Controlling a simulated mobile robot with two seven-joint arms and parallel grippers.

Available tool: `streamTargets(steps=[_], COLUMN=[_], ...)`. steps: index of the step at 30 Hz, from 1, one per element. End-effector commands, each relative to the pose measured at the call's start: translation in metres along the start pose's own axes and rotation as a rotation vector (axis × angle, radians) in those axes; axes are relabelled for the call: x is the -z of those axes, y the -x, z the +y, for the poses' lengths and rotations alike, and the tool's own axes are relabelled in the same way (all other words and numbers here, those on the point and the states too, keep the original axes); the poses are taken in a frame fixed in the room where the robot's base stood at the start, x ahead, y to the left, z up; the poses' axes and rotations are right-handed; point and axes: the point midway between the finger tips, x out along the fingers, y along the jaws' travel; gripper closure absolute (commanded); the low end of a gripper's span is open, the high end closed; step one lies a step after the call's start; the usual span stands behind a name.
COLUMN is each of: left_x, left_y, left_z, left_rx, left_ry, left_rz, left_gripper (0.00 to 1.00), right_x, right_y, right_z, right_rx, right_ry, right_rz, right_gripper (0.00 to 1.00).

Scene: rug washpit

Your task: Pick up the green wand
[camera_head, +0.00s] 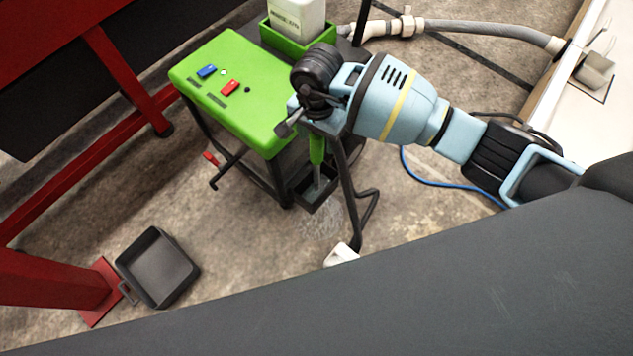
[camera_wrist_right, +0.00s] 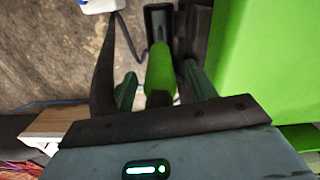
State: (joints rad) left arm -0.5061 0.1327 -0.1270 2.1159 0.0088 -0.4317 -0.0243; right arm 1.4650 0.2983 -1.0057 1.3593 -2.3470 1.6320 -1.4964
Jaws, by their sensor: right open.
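The green wand (camera_head: 317,149) stands roughly upright at the side of the green-topped cart (camera_head: 228,88), its lower end in a dark holder (camera_head: 318,192). My right gripper (camera_head: 308,112) is over the wand's upper end, beside the cart's edge, and hides its top. In the right wrist view the green wand (camera_wrist_right: 160,68) lies between the two fingers of my right gripper (camera_wrist_right: 160,88), which are open with a finger on each side. I cannot tell whether either finger touches it. My left gripper is not in view.
The cart carries a blue block (camera_head: 207,71), a red block (camera_head: 229,87) and a green bin (camera_head: 300,45) with a white container (camera_head: 297,17). A grey tray (camera_head: 158,268) lies on the floor by a red frame (camera_head: 55,280). A blue cable (camera_head: 440,184) crosses the floor.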

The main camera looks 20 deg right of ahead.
Motion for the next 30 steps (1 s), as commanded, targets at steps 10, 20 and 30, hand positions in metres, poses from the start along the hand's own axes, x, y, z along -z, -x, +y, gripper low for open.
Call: streamTargets(steps=[10, 20, 30], left_x=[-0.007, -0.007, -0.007], left_y=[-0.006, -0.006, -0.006], left_z=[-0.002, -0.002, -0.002], left_rx=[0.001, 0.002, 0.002], left_ry=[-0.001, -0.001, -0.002], left_rz=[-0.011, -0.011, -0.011], left_gripper=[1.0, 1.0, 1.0], right_x=[0.0, 0.0, 0.0], right_y=[-0.028, -0.028, -0.027], right_z=[0.0, 0.0, 0.0], right_rx=[-0.001, -0.001, 0.001], right_ry=[-0.001, 0.0, 0.0], right_rz=[-0.001, 0.0, 0.001], right_gripper=[0.44, 0.68, 0.92])
